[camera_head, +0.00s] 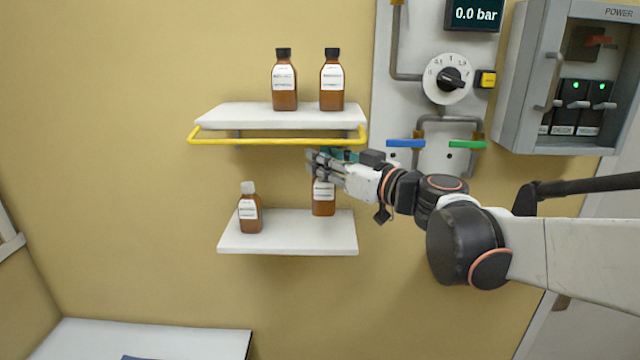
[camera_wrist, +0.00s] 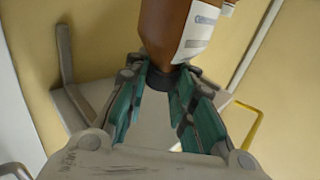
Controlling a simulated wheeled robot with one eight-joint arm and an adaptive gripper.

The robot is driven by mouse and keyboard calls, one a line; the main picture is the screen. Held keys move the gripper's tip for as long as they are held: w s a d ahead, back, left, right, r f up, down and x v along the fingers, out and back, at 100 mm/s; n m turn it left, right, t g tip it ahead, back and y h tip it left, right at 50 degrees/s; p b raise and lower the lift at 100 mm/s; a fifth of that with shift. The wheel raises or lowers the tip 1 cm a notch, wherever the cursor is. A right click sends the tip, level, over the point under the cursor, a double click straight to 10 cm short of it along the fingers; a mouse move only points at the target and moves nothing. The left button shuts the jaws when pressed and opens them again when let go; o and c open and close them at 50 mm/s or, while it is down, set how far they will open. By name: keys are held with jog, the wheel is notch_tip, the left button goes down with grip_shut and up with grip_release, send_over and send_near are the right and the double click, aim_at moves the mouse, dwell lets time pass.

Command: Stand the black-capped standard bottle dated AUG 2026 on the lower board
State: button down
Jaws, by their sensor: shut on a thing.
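My gripper (camera_head: 320,166) is shut on the black cap of a brown bottle (camera_head: 323,198), at the right part of the lower board (camera_head: 288,244). The bottle looks upright, with its base at or just above the board; I cannot tell if it touches. In the wrist view, the finger pads (camera_wrist: 160,78) close around the dark cap, and the brown body (camera_wrist: 165,30) with its white label shows beyond them. The label's date is too small to read. In the head view the fingers hide the cap.
A white-capped brown bottle (camera_head: 249,208) stands on the lower board's left part. Two black-capped bottles (camera_head: 285,85) (camera_head: 331,85) stand on the upper board (camera_head: 270,116), which has a yellow rail (camera_head: 270,141) along its front. Blue (camera_head: 405,143) and green (camera_head: 467,144) valve handles are right of the boards.

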jog(key=w+f, duration=0.4)
jog(key=f, duration=0.3)
jog(key=shift+w, duration=0.25)
jog(key=shift+f, duration=0.1)
jog(key=c, duration=1.4)
grip_release()
jog(key=shift+o, duration=0.2)
jog(key=v, duration=1.2)
jog(key=shift+b, duration=0.3)
jog(key=shift+d, duration=0.1)
